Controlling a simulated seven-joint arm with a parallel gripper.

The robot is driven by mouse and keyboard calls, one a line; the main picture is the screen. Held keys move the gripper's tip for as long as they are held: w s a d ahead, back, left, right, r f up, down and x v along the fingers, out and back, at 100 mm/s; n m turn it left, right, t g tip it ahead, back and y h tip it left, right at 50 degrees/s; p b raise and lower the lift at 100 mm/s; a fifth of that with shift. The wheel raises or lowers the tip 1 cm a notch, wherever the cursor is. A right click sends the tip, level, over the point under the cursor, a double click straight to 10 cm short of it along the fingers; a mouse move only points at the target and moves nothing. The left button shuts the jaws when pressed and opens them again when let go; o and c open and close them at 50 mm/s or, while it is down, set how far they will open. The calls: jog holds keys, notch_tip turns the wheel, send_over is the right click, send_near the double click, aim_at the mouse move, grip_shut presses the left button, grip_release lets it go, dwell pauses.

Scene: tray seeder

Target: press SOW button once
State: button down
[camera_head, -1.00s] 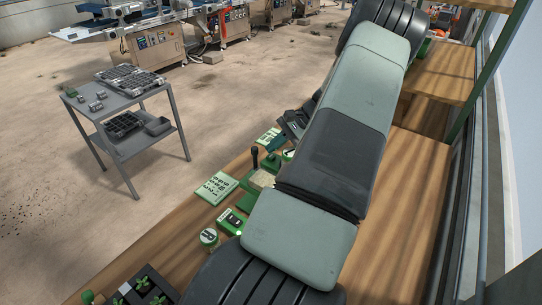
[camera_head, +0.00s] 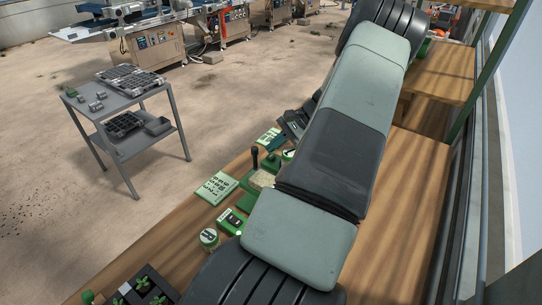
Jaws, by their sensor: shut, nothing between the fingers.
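I cannot make out a SOW button by its lettering. A small green box with a dark panel (camera_head: 232,222) stands on the wooden bench, left of my arm. Behind it is a green device with a black upright lever (camera_head: 255,157) and a pale tray (camera_head: 262,179), partly covered by my arm. My arm's large green-grey and black links cross the middle of the view and hide much of the bench. I cannot pick out my gripper; it seems to be hidden behind the arm.
A green printed card (camera_head: 215,188), a round green-labelled jar (camera_head: 209,238) and a dark seedling tray (camera_head: 150,287) lie along the bench's left side. Dark grey equipment (camera_head: 292,124) sits farther back. The wooden bench (camera_head: 400,215) looks clear right of my arm. A grey cart (camera_head: 122,90) stands apart.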

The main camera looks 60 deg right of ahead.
jog(key=shift+f, duration=0.15)
dwell(0.3)
jog(key=shift+f, duration=0.3)
jog(key=shift+a+f, duration=0.15)
jog(key=shift+f, duration=0.8)
dwell(0.7)
jog(key=shift+r, duration=0.15)
jog(key=shift+w+a+r, duration=0.1)
jog(key=shift+a+r, duration=0.2)
jog(key=shift+r, duration=0.6)
jog(key=shift+d+r, duration=0.1)
jog(key=shift+d, duration=0.05)
